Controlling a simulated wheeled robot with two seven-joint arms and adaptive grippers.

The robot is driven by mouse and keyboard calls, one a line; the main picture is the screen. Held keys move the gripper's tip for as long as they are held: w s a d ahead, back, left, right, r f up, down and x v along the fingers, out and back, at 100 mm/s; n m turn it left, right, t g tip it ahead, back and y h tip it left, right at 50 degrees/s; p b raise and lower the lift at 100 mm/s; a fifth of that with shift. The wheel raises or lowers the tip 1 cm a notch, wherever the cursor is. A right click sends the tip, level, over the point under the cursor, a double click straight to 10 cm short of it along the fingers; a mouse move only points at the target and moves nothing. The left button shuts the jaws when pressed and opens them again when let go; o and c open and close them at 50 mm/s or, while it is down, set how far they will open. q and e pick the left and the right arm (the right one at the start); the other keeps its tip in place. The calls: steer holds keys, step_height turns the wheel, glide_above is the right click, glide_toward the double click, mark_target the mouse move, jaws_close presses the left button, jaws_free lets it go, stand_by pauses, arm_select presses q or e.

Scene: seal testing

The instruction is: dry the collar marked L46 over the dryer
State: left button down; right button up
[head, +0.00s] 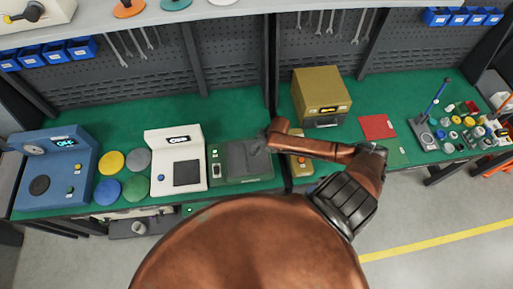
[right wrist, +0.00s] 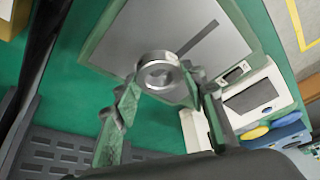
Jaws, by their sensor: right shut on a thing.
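My right gripper (head: 262,142) reaches in from the right over the green bench, at the right part of a green-framed unit with a grey plate (head: 232,162). In the right wrist view the gripper (right wrist: 163,80) is shut on a silvery metal collar (right wrist: 152,60), held at the fingertips with its opening showing. The grey plate (right wrist: 165,30) with a dark slot lies behind and below the collar there; whether they touch cannot be told. No marking is readable on the collar. I cannot tell for sure which unit is the dryer. My left gripper is not in view.
A white machine with a dark pad (head: 187,173) stands left of the green unit, then several coloured discs (head: 111,162) and a blue machine (head: 62,165). A tan box (head: 318,92), a red mat (head: 377,127) and many small parts (head: 465,130) are to the right.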

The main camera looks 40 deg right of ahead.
step_height(320, 180, up, 2)
steer(key=shift+r+p, duration=0.1)
steer(key=shift+p, duration=0.55)
steer(key=shift+r, duration=1.4)
